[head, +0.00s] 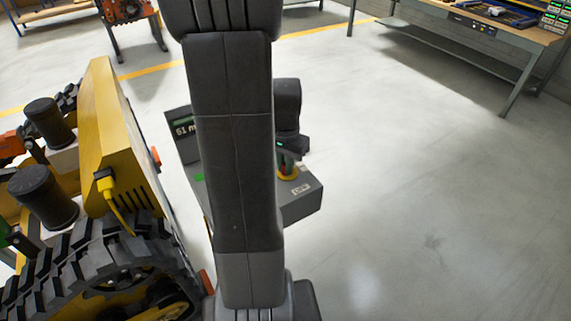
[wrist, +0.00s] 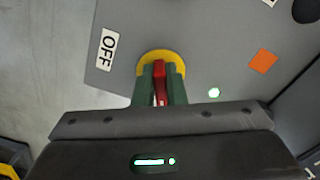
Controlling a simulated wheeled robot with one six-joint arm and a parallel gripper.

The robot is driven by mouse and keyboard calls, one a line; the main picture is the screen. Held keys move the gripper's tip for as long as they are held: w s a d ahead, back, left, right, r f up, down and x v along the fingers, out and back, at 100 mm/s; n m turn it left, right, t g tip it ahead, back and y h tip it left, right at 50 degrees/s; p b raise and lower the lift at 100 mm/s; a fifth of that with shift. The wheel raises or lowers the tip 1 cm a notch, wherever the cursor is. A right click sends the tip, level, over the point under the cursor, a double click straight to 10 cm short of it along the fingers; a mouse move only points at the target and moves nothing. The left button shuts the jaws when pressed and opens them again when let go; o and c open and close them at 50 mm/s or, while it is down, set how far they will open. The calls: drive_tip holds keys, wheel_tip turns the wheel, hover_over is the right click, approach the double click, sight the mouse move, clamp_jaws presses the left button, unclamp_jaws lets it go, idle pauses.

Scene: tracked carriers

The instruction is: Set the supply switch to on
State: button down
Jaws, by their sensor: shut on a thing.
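The supply switch has a red handle (wrist: 159,70) on a round yellow plate (wrist: 148,57), set in the grey face of a control box (wrist: 215,30). The box also shows in the head view (head: 300,208), partly behind my arm. My gripper (wrist: 160,80) is shut on the red handle, with a green finger on each side of it. In the head view my gripper (head: 287,163) reaches down onto the yellow plate. A white OFF label (wrist: 106,50) lies left of the switch in the wrist view. No ON label is readable.
A small green light (wrist: 213,92) and an orange square (wrist: 263,61) are on the box face. A display (head: 183,126) stands at its back. A yellow tracked carrier (head: 105,140) is close on the left. A workbench (head: 480,30) stands far right; the floor between is clear.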

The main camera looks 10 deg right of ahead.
drive_tip(key=shift+w+a+m, duration=0.1)
drive_tip(key=shift+w+m, duration=0.05)
drive_tip(key=shift+m, duration=1.2)
drive_tip(key=shift+w+a+m, duration=0.1)
drive_tip(key=shift+m, duration=1.25)
drive_tip(key=c, duration=1.5)
unclamp_jaws()
wheel_tip(320, 180, up, 14)
drive_tip(key=shift+f, duration=0.1)
wheel_tip(320, 180, down, 14)
drive_tip(key=shift+r, duration=0.1)
